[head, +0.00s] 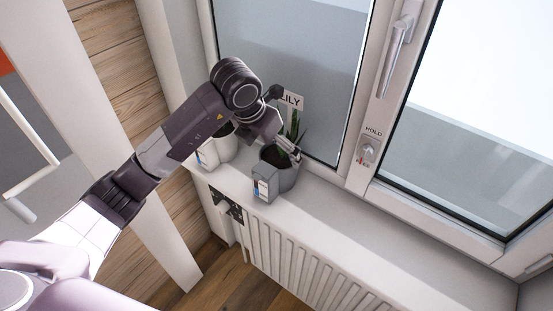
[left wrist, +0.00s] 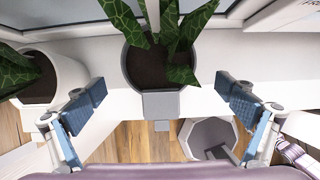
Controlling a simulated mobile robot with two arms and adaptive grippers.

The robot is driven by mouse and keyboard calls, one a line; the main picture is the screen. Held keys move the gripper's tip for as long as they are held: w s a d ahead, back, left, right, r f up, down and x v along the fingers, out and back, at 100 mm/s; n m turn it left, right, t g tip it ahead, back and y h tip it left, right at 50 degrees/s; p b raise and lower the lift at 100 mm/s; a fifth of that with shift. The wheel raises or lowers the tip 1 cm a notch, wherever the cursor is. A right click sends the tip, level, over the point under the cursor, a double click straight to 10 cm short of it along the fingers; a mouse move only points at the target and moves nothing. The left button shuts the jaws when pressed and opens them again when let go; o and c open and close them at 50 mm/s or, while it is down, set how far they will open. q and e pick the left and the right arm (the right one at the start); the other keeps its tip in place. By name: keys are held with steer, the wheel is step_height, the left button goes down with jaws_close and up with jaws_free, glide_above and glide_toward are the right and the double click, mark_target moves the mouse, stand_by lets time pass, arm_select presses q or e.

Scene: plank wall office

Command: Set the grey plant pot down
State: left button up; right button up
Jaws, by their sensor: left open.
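The grey plant pot (head: 286,179) holds a green spiky-leaved plant and dark soil. It appears to stand upright on the white window sill (head: 330,205), with a grey block with a label on its front. In the left wrist view the pot (left wrist: 187,102) is between the spread fingers of my left gripper (left wrist: 160,90), with gaps on both sides. In the head view my left gripper (head: 277,136) is over the pot, partly hiding the plant. My left gripper is open. My right gripper is not in view.
A white pot (head: 224,148) stands on the sill just left of the grey one. The sill to the right is clear.

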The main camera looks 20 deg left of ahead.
arm_select(q)
steer(key=d+b+v, duration=0.1)
steer(key=v, duration=0.5)
steer(key=shift+a+r, duration=0.3)
steer(key=shift+a, duration=0.25)
steer(key=shift+s+f, duration=0.1)
